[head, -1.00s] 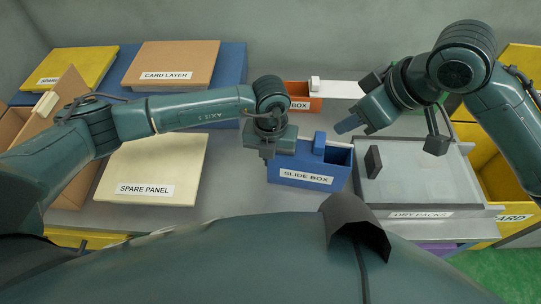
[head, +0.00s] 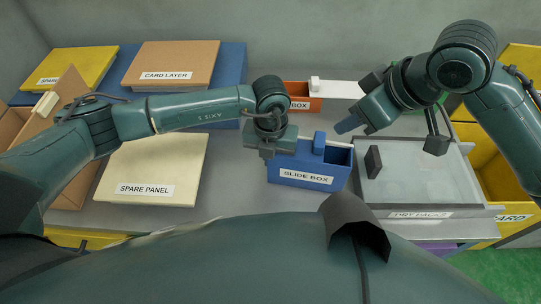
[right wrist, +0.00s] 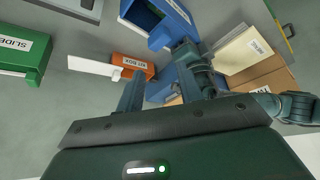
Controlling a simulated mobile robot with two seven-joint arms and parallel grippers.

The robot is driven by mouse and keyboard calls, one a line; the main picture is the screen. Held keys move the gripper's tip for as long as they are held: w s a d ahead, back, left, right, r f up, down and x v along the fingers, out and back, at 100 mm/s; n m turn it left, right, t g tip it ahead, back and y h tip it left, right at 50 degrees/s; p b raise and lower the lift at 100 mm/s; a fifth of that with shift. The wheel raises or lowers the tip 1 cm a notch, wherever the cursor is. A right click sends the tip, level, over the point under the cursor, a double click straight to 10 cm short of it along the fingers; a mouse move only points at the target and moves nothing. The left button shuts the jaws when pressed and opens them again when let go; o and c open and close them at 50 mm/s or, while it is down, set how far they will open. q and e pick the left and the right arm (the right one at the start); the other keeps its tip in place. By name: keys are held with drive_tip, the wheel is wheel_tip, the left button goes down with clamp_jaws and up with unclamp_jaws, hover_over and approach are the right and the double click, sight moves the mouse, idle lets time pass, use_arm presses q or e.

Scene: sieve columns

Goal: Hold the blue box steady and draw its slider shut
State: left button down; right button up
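The blue box (head: 285,174), labelled SLIDE BOX, stands upright on the grey table. Its slider shows as a blue block (head: 319,143) on top near the middle, and the box's right part is open above. It also shows in the right wrist view (right wrist: 181,17), at the top. My left gripper (head: 267,153) is at the box's left end, with a finger over the front left corner; its grip is hidden. My right gripper (head: 348,125) is in the air behind and right of the slider block. Its fingers are apart and empty in the right wrist view (right wrist: 160,82).
An orange box (head: 299,91) with a white slider stands behind. A grey tray (head: 420,180) labelled DRY PACKS with a dark upright handle is close on the right. A cream spare panel (head: 150,165) lies left. A green box (right wrist: 22,60) shows in the right wrist view.

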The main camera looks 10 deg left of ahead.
drive_tip(key=shift+w+a, duration=0.1)
drive_tip(key=shift+a, duration=0.1)
drive_tip(key=c, duration=0.3)
drive_tip(key=w+a+n+g, duration=0.1)
drive_tip(key=n, duration=0.1)
drive_tip(key=a+n+g, duration=0.1)
drive_tip(key=a+n, duration=0.1)
drive_tip(key=w+a+n+g, duration=0.1)
drive_tip(key=a+n, duration=0.1)
drive_tip(key=n, duration=0.1)
drive_tip(key=shift+w+a+f, duration=0.2)
drive_tip(key=shift+w+f, duration=0.1)
clamp_jaws()
drive_tip(key=n+g, duration=0.1)
drive_tip(key=n, duration=0.1)
hover_over(308, 165)
drive_tip(key=w, duration=0.4)
wheel_tip(308, 165, down, 10)
drive_tip(key=shift+w+a+r, duration=0.15)
drive_tip(key=shift+a+r, duration=0.05)
drive_tip(key=shift+a, duration=0.2)
drive_tip(key=shift+d, duration=0.15)
